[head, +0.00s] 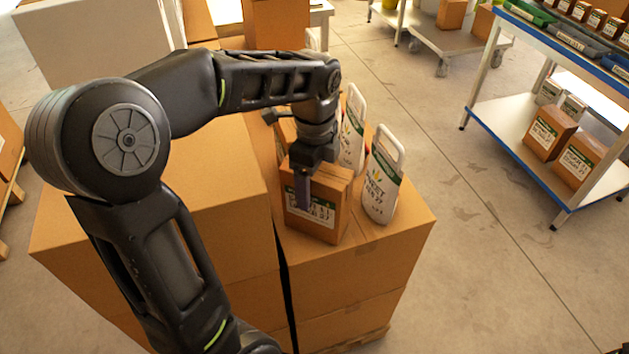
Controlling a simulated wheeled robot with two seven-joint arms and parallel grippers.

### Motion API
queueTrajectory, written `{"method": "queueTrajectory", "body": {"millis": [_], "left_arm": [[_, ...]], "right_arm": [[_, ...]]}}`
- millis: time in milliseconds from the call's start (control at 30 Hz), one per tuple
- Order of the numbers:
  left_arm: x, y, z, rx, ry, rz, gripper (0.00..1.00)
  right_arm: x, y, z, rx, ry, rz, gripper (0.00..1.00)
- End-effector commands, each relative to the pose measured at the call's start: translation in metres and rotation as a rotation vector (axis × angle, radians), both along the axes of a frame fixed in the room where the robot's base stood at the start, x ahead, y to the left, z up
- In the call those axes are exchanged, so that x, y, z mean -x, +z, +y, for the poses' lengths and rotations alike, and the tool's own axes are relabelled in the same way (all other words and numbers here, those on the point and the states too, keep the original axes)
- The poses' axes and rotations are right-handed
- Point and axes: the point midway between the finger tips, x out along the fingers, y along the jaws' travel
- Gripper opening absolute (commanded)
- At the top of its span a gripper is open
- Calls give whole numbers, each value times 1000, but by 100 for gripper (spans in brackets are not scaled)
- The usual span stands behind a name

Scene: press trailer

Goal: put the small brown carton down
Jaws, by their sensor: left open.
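The small brown carton (333,215) has a white and green label and stands upright on top of a large brown carton (372,262). My left gripper (305,188) is open at the small carton. One finger shows in front of the labelled face; the other finger is hidden, and I cannot tell whether either touches the carton. My left arm comes in from the left and reaches over the stack. My right gripper is not in view.
White bottles with handles, one (383,180) just right of the small carton, stand close by. Another brown carton (286,135) is partly hidden behind the gripper. Large cartons (232,165) adjoin on the left. A blue-edged shelf trolley (510,130) stands right, across open floor.

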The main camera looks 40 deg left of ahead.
Motion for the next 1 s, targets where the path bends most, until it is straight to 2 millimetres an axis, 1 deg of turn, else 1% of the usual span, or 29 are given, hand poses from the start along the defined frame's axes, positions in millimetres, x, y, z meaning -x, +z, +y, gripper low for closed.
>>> {"method": "queueTrajectory", "body": {"millis": [167, 367, 400, 500, 533, 567, 733, 1000], "left_arm": [[-1, 21, 0, -1, 0, -5, 78], [-1, 63, 0, 1, -1, -7, 78], [-1, 75, 0, 0, -1, -5, 78], [-1, 96, 0, 0, -1, -5, 78], [0, 104, 0, 1, -1, -2, 78], [0, 109, 0, 1, -1, -1, 78], [0, 119, 0, 0, 0, -1, 78], [0, 119, 0, 0, 0, -1, 78]], "right_arm": [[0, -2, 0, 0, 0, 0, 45], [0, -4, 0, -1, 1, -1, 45], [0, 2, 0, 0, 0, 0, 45], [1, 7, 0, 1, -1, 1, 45], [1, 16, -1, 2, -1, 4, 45], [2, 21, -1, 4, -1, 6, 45], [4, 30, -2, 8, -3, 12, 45], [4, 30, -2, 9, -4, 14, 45]]}}
